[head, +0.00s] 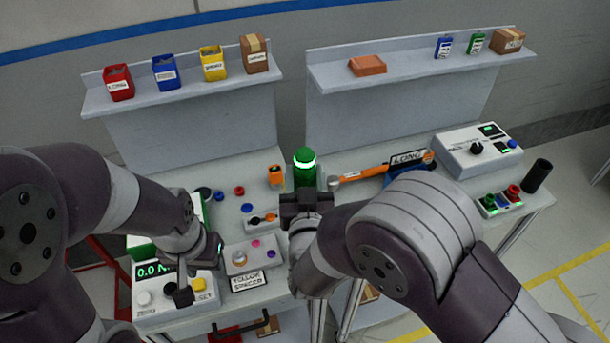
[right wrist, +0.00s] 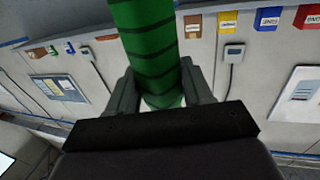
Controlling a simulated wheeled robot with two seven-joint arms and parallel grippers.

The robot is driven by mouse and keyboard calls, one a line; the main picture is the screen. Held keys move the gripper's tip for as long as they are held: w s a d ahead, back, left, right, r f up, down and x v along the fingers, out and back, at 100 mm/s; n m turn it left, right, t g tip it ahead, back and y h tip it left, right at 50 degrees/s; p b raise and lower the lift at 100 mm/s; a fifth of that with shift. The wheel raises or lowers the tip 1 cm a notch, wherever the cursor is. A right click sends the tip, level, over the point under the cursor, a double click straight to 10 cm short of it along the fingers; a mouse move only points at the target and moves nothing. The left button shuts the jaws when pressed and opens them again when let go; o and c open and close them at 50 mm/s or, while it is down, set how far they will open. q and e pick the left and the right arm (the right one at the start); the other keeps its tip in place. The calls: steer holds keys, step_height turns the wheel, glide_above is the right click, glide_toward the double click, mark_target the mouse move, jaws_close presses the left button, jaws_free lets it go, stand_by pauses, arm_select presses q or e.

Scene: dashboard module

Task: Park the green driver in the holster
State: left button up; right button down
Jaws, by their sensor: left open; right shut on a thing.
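The green driver (head: 305,172) stands about upright in the head view, with a bright glowing ring near its top. My right gripper (head: 306,203) is shut on it. In the right wrist view the green driver (right wrist: 150,45) is a green cylinder with dark bands between the two fingers; its lower end is hidden. A black upright cylinder (head: 537,176) at the far right end of the bench may be the holster; I cannot tell for sure. My left gripper (head: 200,270) is open and empty, over the display box at the front left.
An orange torque wrench (head: 375,172) lies right of the driver by a blue block. A button box (head: 500,200) and a white control box (head: 478,150) stand near the black cylinder. Shelves with bins (head: 165,73) run behind.

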steer(key=shift+w+a+f+b, duration=0.2)
steer(key=shift+w+f+b, duration=0.15)
steer(key=shift+f, duration=0.15)
steer(key=shift+f+b, duration=0.35)
steer(key=shift+s+f+b, duration=0.3)
steer(key=shift+f+b, duration=0.35)
steer(key=shift+b, duration=0.05)
step_height(320, 180, down, 3)
steer(key=b, duration=0.2)
steer(key=shift+w+f+b, duration=0.1)
steer(key=shift+w+b, duration=0.05)
steer(key=shift+b, duration=0.25)
step_height(320, 180, down, 2)
steer(key=shift+f+b, duration=0.1)
steer(key=shift+b, duration=0.9)
steer(key=shift+f+b, duration=1.5)
steer(key=shift+f, duration=0.2)
steer(key=shift+f+b, duration=0.55)
steer(key=shift+c, duration=1.9)
jaws_free()
